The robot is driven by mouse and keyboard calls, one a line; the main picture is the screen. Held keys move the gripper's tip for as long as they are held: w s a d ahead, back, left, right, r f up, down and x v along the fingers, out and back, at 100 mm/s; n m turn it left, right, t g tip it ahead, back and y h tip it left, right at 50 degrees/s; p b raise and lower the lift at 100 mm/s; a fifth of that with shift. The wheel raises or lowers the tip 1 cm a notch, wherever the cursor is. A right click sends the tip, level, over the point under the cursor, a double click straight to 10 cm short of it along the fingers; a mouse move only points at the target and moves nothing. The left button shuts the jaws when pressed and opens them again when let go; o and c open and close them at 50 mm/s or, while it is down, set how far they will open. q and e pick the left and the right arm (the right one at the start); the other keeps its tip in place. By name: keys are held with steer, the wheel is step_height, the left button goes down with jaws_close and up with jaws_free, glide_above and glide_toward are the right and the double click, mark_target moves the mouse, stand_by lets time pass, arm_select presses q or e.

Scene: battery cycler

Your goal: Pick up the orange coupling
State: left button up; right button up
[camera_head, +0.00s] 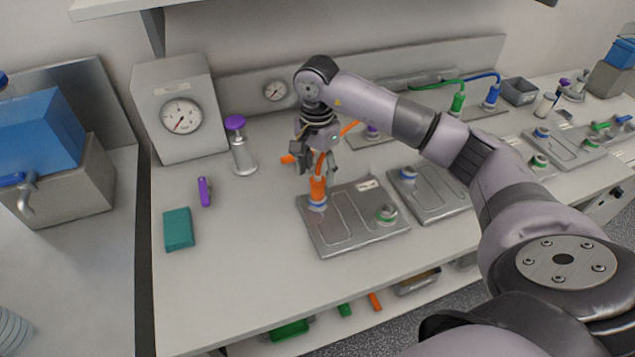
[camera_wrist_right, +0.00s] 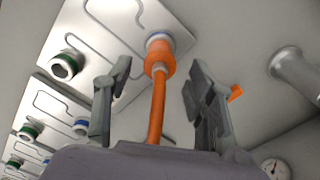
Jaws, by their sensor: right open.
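The orange coupling (camera_head: 318,187) stands upright on the blue-ringed port of a metal plate (camera_head: 339,240), with an orange hose rising from its top. In the right wrist view the coupling (camera_wrist_right: 158,62) and its hose lie between the two fingers. My right gripper (camera_head: 316,165) is directly above the coupling, fingers pointing down; in the wrist view the gripper (camera_wrist_right: 160,95) is open, with a gap on both sides of the hose. The fingers do not appear to touch the coupling. My left gripper is not in view.
A purple-topped bottle (camera_head: 242,150), a purple handle (camera_head: 204,191) and a teal block (camera_head: 178,229) are left of the plate. A second plate (camera_head: 432,200) lies to its right. A gauge box (camera_head: 180,100) stands behind. The front bench is clear.

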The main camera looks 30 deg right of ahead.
mark_target(317, 185)
steer(key=shift+f, duration=0.45)
step_height(317, 185, down, 4)
steer(key=p, duration=0.2)
steer(key=shift+f+p, duration=0.25)
steer(key=shift+p, duration=0.1)
steer(key=shift+f, duration=0.2)
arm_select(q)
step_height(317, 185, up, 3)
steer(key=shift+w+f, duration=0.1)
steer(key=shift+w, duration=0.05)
arm_select(e)
steer(key=shift+c, duration=0.5)
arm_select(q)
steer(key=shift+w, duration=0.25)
arm_select(e)
jaws_close()
